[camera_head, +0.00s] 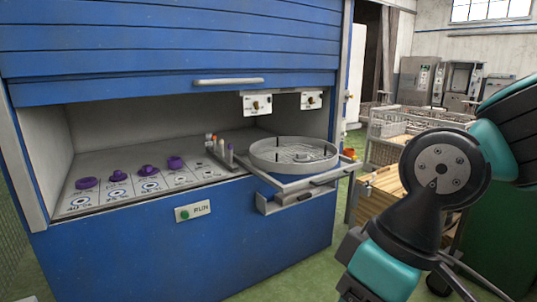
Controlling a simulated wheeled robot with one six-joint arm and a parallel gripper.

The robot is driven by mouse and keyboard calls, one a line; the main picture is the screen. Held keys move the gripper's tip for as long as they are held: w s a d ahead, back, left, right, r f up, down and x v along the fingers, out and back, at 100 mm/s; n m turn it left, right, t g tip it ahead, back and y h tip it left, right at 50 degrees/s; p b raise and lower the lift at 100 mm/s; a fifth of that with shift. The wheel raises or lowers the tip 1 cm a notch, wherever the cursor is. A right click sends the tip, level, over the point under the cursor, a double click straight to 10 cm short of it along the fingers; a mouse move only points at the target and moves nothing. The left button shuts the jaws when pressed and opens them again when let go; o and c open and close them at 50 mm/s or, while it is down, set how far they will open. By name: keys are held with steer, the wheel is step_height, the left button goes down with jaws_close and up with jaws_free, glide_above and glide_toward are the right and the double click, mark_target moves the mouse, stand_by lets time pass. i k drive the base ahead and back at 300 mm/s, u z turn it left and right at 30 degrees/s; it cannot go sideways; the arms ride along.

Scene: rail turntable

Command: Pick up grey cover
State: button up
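I cannot pick out a thing that is clearly the grey cover. A round grey tray (262,160) with a low rim and several dark upright pins sits on a pulled-out slide at the right of the blue cabinet's opening. Several purple pieces (147,171) stand on marked pads along the cabinet's shelf at the left. My black and teal arm fills the right side, folded and well apart from the tray and shelf. My gripper does not show in the frame.
The blue cabinet (180,245) has a raised shutter with a handle and a RUN button plate (193,211). Small bottle-like items (229,155) stand between the pads and tray. Wire baskets (390,122) stand behind my arm. Green floor shows in front of the cabinet.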

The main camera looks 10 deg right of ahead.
mark_target(303, 157)
steer(key=u, duration=0.2)
steer(key=i, duration=2)
steer(key=z, duration=0.75)
steer(key=i, duration=1.4)
steer(key=z, duration=0.65)
